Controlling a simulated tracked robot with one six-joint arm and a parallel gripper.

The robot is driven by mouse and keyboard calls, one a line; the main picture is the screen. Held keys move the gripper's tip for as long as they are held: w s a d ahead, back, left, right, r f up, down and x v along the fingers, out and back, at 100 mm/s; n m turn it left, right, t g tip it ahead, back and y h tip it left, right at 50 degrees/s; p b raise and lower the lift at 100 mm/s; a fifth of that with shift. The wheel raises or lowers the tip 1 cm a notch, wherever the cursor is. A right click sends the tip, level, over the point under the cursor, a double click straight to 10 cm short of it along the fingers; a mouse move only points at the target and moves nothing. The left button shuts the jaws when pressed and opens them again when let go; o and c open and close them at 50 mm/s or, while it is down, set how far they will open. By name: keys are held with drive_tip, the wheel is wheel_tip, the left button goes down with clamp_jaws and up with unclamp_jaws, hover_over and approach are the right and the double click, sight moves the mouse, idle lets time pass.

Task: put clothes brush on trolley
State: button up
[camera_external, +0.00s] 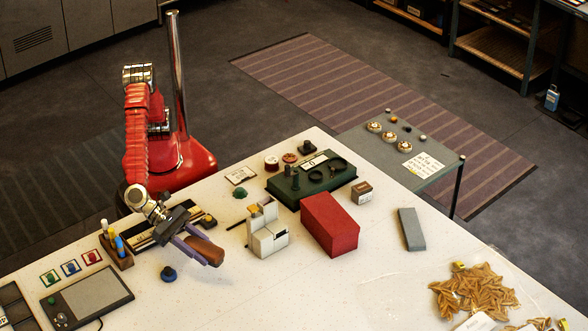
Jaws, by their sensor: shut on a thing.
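The clothes brush, a brown wooden-looking piece (209,249), is between the fingers of my gripper (200,247) at the left part of the white table (330,275). My gripper is shut on it. The fingers cover part of the brush, and its bristles cannot be made out. The brush appears to be held just above the table, though the gap is hard to judge. The trolley (378,148) is a grey flat top on dark legs, beyond the table's far right edge and well away from my gripper.
A white block-shaped item (266,234), a red box (329,224) and a dark green case (312,177) stand between. A dark blue knob (168,274) sits near my gripper.

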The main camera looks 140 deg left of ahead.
drive_tip(key=shift+d, duration=0.1)
drive_tip(key=shift+w+d, duration=0.15)
drive_tip(key=shift+d, duration=0.25)
drive_tip(key=shift+s+d+f+m+h, duration=0.25)
drive_tip(key=shift+d+f+m+h, duration=0.2)
drive_tip(key=shift+f+h, duration=0.1)
drive_tip(key=shift+s+a+f+m+t+h, duration=0.2)
drive_tip(key=shift+s+f+m+t+h, duration=0.2)
drive_tip(key=shift+s+m+h, duration=0.2)
drive_tip(key=s+a+m+h, duration=0.1)
drive_tip(key=s+a, duration=0.2)
drive_tip(key=s+a+f+h, duration=0.1)
drive_tip(key=s+a, duration=0.2)
drive_tip(key=s+a+f+m+h, duration=0.1)
drive_tip(key=s+a, duration=0.2)
drive_tip(key=a, duration=0.1)
drive_tip(key=shift+f+m+h, duration=0.2)
drive_tip(key=shift+m+h, duration=0.05)
drive_tip(key=shift+m, duration=0.1)
drive_tip(key=a, duration=0.1)
drive_tip(key=s+a, duration=0.2)
drive_tip(key=a, duration=0.1)
drive_tip(key=shift+s+a+r, duration=0.1)
drive_tip(key=shift+r, duration=0.25)
drive_tip(key=a, duration=0.1)
drive_tip(key=a+r, duration=0.1)
drive_tip(key=a, duration=0.1)
drive_tip(key=shift+a+r+y, duration=0.15)
drive_tip(key=shift+r+y, duration=0.25)
